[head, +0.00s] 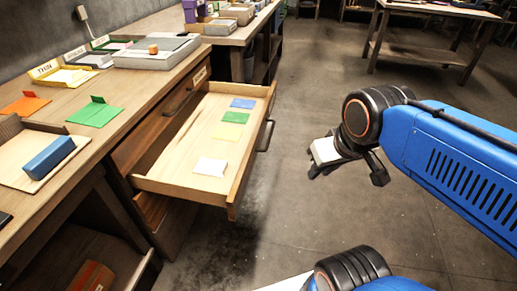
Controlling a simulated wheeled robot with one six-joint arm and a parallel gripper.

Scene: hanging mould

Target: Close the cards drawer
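The cards drawer (190,160) is pulled far out of the wooden desk in the head view. It holds a blue card (243,103), a green card (235,117), a yellow card (227,132) and a white card (210,167) in a row. Its dark handle (265,135) is on the front panel, facing right. My gripper (345,170) is to the right of the drawer front, apart from the handle, over the floor. Its fingers look spread, with nothing visible between them.
The desk top (130,95) carries a green folded card (94,112), an orange card (25,104), a blue block (48,158) on a board and a grey box (156,52). Another table (425,35) stands at the back right. The floor right of the drawer is clear.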

